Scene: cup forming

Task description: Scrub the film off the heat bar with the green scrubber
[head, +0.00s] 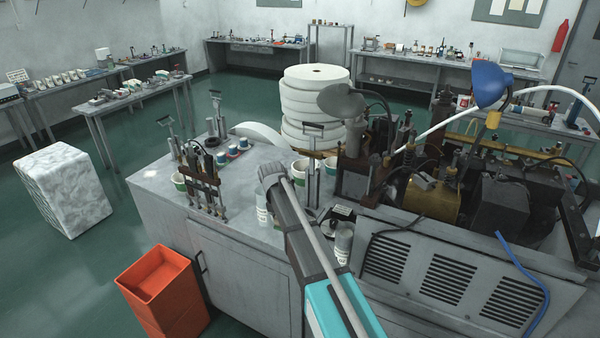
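My arm reaches up from the bottom edge over the bench (150,178), and its visible far end is a grey joint over the middle of the bench. I cannot make out my gripper or its fingers. I cannot pick out the green scrubber. The cup-forming machine (355,183) stands on the right half of the bench. A brown bar fixture with upright posts (204,187) stands on the left half. I cannot tell which part is the heat bar, and no film can be made out at this distance.
A blue lamp (487,84) hangs over the machine. White rolls (315,92) are stacked behind. An orange bin (155,278) stands front left; green floor is free at left.

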